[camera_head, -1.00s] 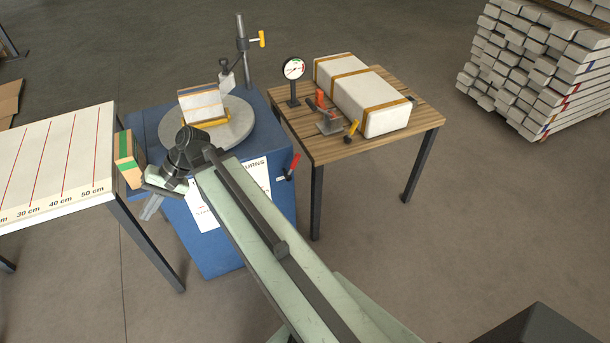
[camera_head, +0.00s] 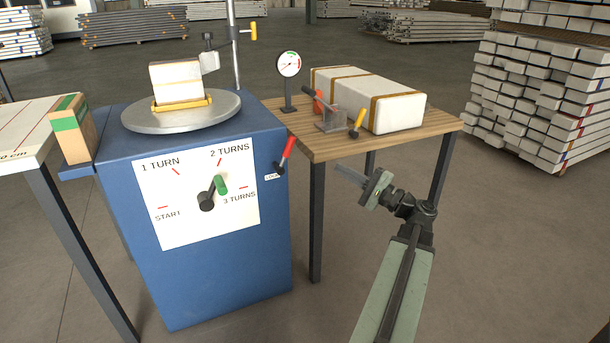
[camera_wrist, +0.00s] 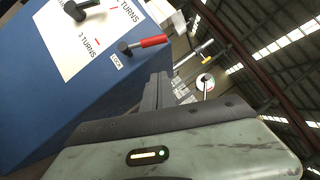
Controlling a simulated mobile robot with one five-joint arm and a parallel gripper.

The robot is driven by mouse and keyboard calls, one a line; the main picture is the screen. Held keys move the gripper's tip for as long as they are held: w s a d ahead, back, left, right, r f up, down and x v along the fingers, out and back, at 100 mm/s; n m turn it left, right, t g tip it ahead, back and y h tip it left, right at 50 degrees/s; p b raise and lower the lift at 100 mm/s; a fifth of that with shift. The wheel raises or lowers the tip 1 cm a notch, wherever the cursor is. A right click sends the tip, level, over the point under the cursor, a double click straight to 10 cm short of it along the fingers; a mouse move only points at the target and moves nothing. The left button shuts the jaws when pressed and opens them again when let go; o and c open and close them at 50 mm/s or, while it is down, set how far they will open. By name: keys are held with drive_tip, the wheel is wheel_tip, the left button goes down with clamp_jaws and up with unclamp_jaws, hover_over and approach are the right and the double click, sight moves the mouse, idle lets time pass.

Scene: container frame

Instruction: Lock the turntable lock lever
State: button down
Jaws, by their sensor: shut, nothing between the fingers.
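The lock lever with its red handle (camera_head: 288,150) is on the right side of the front face of the blue turntable cabinet (camera_head: 225,280). Its handle tilts up and to the right from a dark pivot, beside a small label. The wrist view shows the red handle (camera_wrist: 154,41) and the label "LOCK" next to it. My gripper (camera_head: 342,172) is shut and empty, to the right of the lever and apart from it. The fingers (camera_wrist: 158,90) also show in the wrist view, below the lever. The round grey turntable (camera_head: 150,122) on top carries a white block in a yellow holder.
A wooden table (camera_head: 330,150) with a gauge (camera_head: 289,66), a clamp and a strapped white block stands behind my gripper. Floor in front is clear.

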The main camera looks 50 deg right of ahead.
sight(286, 153)
drive_tip(key=shift+s+d, duration=0.15)
drive_tip(key=shift+s, duration=0.05)
drive_tip(key=a+p+x, duration=0.2)
drive_tip(key=p+x, duration=0.2)
drive_tip(key=x, duration=0.9)
drive_tip(key=shift+s+a+r, duration=0.35)
